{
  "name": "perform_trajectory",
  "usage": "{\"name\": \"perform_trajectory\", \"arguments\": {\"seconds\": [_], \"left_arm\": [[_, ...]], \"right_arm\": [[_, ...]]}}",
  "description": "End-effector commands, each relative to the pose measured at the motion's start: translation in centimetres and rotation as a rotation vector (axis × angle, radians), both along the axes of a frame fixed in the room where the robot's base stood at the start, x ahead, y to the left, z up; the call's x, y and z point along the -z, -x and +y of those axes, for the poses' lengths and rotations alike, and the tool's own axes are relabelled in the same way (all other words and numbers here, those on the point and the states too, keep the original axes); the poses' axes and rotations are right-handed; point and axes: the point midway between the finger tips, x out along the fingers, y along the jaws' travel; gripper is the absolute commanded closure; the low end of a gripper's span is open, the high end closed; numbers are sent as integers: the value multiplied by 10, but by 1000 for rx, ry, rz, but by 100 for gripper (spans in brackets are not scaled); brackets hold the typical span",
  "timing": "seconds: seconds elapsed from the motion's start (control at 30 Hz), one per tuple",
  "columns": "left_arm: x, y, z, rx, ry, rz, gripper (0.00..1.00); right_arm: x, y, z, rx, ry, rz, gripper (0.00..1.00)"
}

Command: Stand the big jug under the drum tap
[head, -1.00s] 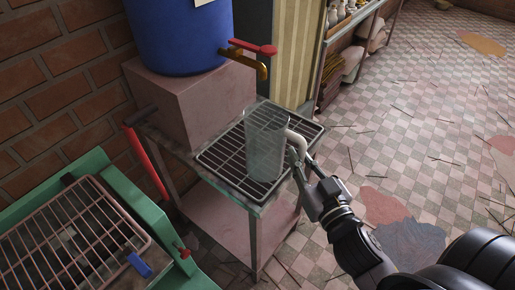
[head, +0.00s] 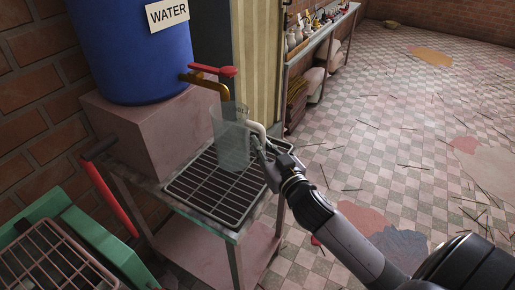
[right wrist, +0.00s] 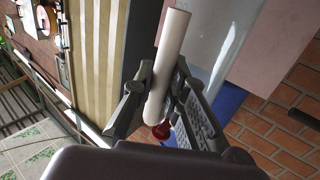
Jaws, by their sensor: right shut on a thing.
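The big jug (head: 231,148) is a clear, upright cylinder with a white side handle (head: 257,130). My right gripper (head: 262,145) is shut on that handle, which also shows between the fingers in the right wrist view (right wrist: 168,65). The drum (head: 135,50) is blue, with a WATER label. Its brass drum tap (head: 206,83) has a red lever (head: 214,71). The jug's rim appears just below the spout in the head view. The jug is over the wire rack (head: 205,190); I cannot tell whether its base touches it. My left gripper is not in view.
The drum stands on a pinkish block (head: 140,130) on a metal stand. A red bar (head: 110,200) sticks out at the stand's left. A green frame with a grille (head: 55,265) is at lower left. A shelf of small items (head: 315,35) is behind.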

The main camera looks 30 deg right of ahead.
Motion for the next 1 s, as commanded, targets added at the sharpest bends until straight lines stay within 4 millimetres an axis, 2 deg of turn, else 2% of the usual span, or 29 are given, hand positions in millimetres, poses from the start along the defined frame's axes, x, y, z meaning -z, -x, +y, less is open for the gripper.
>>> {"name": "perform_trajectory", "arguments": {"seconds": [0.1,0.2,0.4,0.5,0.87,0.9,1.0], "left_arm": [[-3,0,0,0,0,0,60],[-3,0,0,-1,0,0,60],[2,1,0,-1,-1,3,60],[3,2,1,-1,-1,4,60],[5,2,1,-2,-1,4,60],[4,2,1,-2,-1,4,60],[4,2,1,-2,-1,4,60]], "right_arm": [[-1,-19,-1,-1,-1,-2,100],[0,-25,-1,-1,-1,-1,100],[28,-25,-1,0,-2,3,100],[35,-25,-1,-1,-1,1,100],[39,-25,-1,-1,-1,0,100],[38,-25,-1,-1,0,1,84],[38,-25,-1,-1,0,1,78]]}}
